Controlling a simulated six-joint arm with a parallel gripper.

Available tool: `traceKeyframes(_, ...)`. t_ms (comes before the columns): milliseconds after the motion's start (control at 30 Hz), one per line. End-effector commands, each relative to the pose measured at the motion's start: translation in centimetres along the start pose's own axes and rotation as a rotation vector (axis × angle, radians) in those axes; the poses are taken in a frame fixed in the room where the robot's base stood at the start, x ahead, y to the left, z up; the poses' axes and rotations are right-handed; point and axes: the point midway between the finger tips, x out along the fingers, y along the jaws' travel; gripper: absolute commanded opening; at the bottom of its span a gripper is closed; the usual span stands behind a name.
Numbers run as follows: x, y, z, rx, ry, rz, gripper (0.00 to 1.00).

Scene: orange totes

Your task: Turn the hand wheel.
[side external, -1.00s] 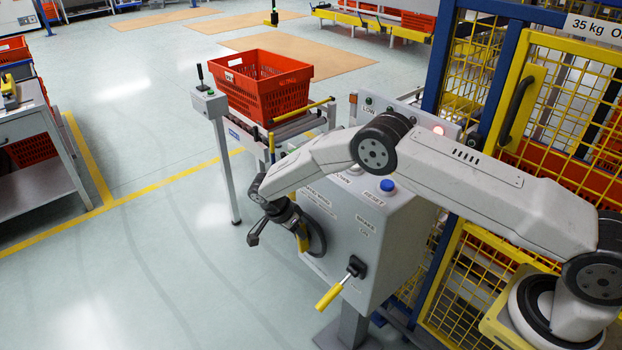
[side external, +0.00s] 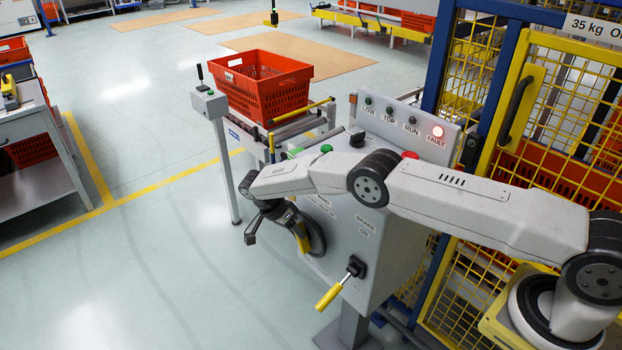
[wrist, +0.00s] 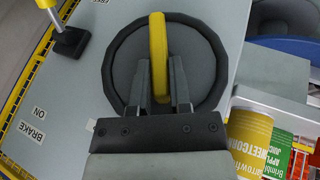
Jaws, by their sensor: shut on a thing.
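The hand wheel (side external: 318,238) is a dark disc with a thick black rim on the front of a grey control box, partly hidden by my gripper in the side view. In the wrist view the wheel (wrist: 120,60) fills the middle. A yellow bar (wrist: 158,35) stands across its face. My gripper (wrist: 160,80) is shut on this bar, one finger on each side of it. In the side view my gripper (side external: 289,214) is at the wheel's upper left, and its fingertips are hard to make out.
The grey control box (side external: 385,250) carries a yellow-handled brake lever (side external: 330,295) below right of the wheel. A red crate (side external: 265,90) stands on a roller conveyor behind. Yellow mesh fencing (side external: 465,290) is at right.

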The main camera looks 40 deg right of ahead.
Motion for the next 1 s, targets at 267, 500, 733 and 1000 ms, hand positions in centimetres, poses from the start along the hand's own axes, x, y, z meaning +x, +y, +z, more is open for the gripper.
traceKeyframes(267, -0.10, -0.43, 0.05, -0.015, -0.004, 0.022, 0.00)
traceKeyframes(500, -0.14, -0.30, 0.06, -0.027, -0.008, 0.046, 0.00)
traceKeyframes(733, -0.17, -0.23, 0.07, -0.028, -0.009, 0.050, 0.00)
traceKeyframes(1000, -0.14, -0.17, 0.05, -0.028, -0.008, 0.053, 0.59)
